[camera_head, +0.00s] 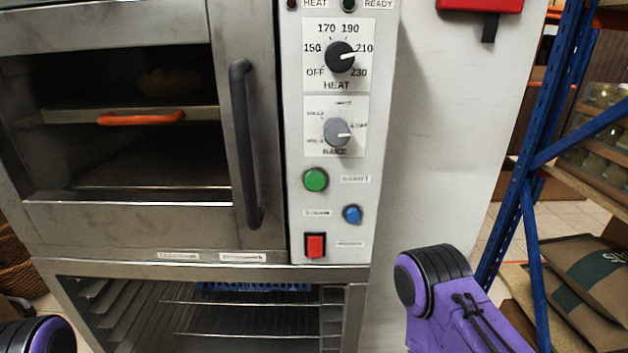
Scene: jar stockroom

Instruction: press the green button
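The round green button (315,180) is on the oven's control panel (373,185), below the two dials and left of a small label. Nothing covers it. A smaller blue button (352,214) and a red square switch (315,245) are below it. One purple and black part of my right arm shows at the lower right, apart from the panel. A purple and black part of my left arm shows at the bottom left corner. Neither gripper's fingers can be seen.
The oven door (232,215) is shut, with a dark vertical handle (245,145). A black heat dial (340,57) and a grey dial (337,132) are above the button. A rack (250,302) stands below. A blue shelf frame (530,165) is at the right.

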